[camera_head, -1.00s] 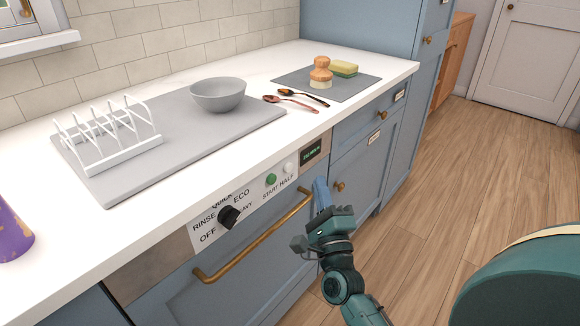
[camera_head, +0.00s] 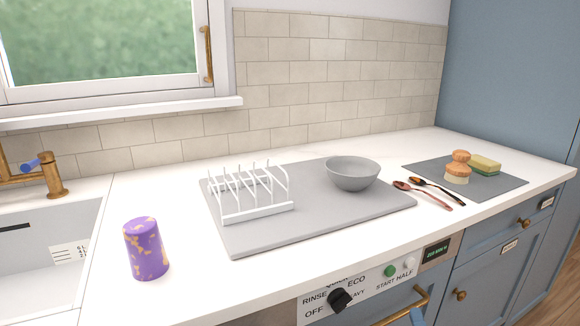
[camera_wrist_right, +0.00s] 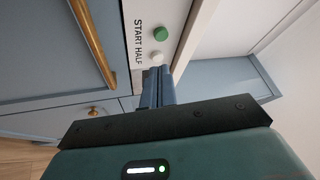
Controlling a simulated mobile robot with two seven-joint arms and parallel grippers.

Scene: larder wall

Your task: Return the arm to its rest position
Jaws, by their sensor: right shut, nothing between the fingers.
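My right gripper (camera_wrist_right: 157,84) is shut and empty in the right wrist view, its blue fingers together. The fingertips show just below the white button (camera_wrist_right: 156,58) of the dishwasher panel, and I cannot tell whether they touch anything. The green button (camera_wrist_right: 161,34) is just beyond. The rest of the right arm is out of that frame. My left gripper is in neither view.
The white worktop (camera_head: 330,250) holds a purple cup (camera_head: 146,248), a grey board (camera_head: 300,232) with a white rack (camera_head: 257,212) and grey bowl (camera_head: 352,174), two spoons (camera_head: 425,195), and a grey mat (camera_head: 510,185) with brush and sponge. A sink (camera_head: 40,235) is at left.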

